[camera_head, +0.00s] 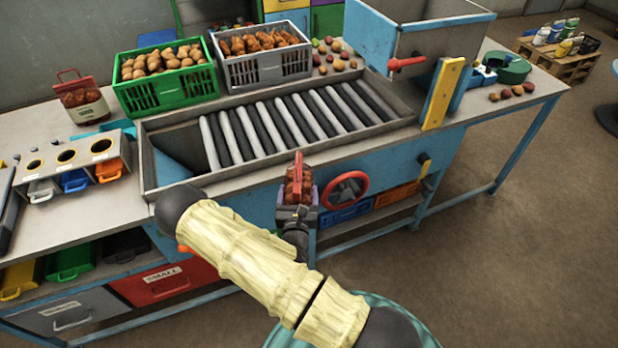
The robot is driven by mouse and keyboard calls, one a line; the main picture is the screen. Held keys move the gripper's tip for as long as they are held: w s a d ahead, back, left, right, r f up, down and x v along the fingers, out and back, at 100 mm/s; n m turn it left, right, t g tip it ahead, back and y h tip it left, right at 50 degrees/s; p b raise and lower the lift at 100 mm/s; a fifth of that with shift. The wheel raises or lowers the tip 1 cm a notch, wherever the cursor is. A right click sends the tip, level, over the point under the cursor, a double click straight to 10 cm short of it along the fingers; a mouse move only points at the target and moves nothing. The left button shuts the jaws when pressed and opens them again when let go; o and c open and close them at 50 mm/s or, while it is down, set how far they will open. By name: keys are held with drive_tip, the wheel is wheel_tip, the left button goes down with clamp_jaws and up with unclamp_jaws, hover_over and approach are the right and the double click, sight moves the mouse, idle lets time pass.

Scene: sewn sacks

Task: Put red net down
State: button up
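A small red net (299,183) with a red top and reddish-brown contents shows at the end of my arm, in front of the near edge of the roller sorting table. A purple band shows around its lower part. My gripper (297,208) is at the net's near, lower side and appears shut on it; the fingers are small and partly hidden. The net looks upright and held in the air. Another net bag (82,104), with a red handle, a pale label and reddish contents, stands on the bench at the left.
A green crate of potatoes (165,95) and a grey crate (262,72) stand behind the rollers (290,128). A red handwheel (344,190) is just right of the held net. Small colored bins (75,181) are at left. Loose produce lies near the crates and at right.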

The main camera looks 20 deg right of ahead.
drive_tip(key=s+a+f+n+y, duration=0.1)
drive_tip(key=f+y, duration=0.1)
drive_tip(key=s+a+f+n+t+y, duration=0.1)
drive_tip(key=f+y, duration=0.1)
drive_tip(key=f, duration=0.1)
drive_tip(key=s+a+f+n+y, duration=0.1)
drive_tip(key=f+n+y, duration=0.1)
drive_tip(key=f, duration=0.1)
drive_tip(key=shift+s+a, duration=0.15)
drive_tip(key=shift+a, duration=0.1)
drive_tip(key=shift+s+a+f+y, duration=0.15)
drive_tip(key=shift+f+y, duration=0.15)
drive_tip(key=shift+y, duration=0.1)
drive_tip(key=shift+s, duration=0.1)
